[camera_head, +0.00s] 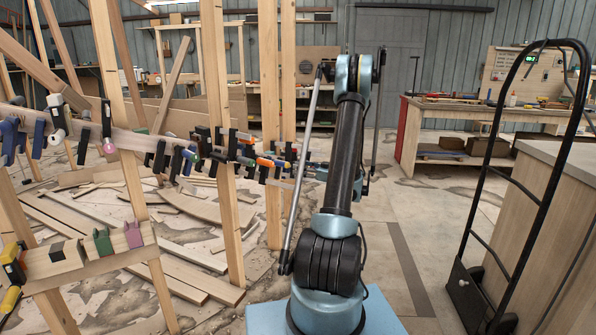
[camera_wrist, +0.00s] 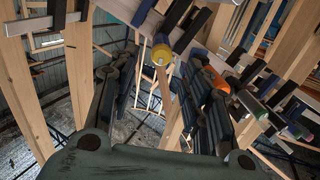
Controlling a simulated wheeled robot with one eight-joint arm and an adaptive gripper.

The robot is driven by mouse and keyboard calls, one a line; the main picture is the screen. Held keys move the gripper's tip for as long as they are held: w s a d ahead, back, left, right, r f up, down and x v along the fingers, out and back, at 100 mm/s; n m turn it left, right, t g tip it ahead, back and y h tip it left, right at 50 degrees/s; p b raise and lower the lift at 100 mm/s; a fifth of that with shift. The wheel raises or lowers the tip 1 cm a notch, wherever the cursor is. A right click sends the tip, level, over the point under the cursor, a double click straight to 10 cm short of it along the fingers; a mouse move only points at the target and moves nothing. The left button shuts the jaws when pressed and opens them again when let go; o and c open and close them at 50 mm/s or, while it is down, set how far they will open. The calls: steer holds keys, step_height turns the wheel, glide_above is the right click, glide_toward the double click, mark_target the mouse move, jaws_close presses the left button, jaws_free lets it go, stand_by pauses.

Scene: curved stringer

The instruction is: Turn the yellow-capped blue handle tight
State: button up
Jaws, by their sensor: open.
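In the wrist view, a handle with a round yellow cap (camera_wrist: 162,54) and blue at its end sits near the top centre, in front of the wooden stringer. My gripper (camera_wrist: 160,72) is open, with one dark finger to the left and one to the right. The capped handle shows beyond the fingertips, between them; I cannot tell the exact gap. In the head view my gripper (camera_head: 312,170) is small and partly hidden by my arm, beside the row of clamps. I cannot pick out the yellow-capped handle there.
Several clamps line the curved stringer (camera_head: 130,138), including an orange-tipped one (camera_wrist: 217,81) close to my right finger. Wooden posts (camera_head: 213,100) stand around it. Loose planks (camera_head: 190,205) lie on the floor. A hand truck (camera_head: 515,185) and a workbench stand at the right.

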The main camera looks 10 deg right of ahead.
steer(key=v, duration=0.4)
stand_by(0.4)
steer(key=s+a+r+m+g+h, duration=0.2)
steer(key=s+a+r+g+h, duration=0.15)
steer(key=s+a, duration=0.5)
steer(key=s+a+r+m+g+h, duration=0.2)
steer(key=s+a+r+g, duration=0.15)
steer(key=s+a, duration=0.5)
steer(key=s+d+f+m+g+h, duration=0.1)
steer(key=s+f+h, duration=0.1)
steer(key=s, duration=0.7)
steer(key=s+d+f+m+g+h, duration=0.1)
steer(key=s+d+f+m+h, duration=0.1)
steer(key=s, duration=0.8)
steer(key=s+d+f+m+h, duration=0.1)
steer(key=s+f+h, duration=0.3)
steer(key=s, duration=0.5)
steer(key=shift+s+d+f+m+g, duration=0.15)
steer(key=shift+s+d+m+g, duration=0.25)
steer(key=shift+m, duration=0.2)
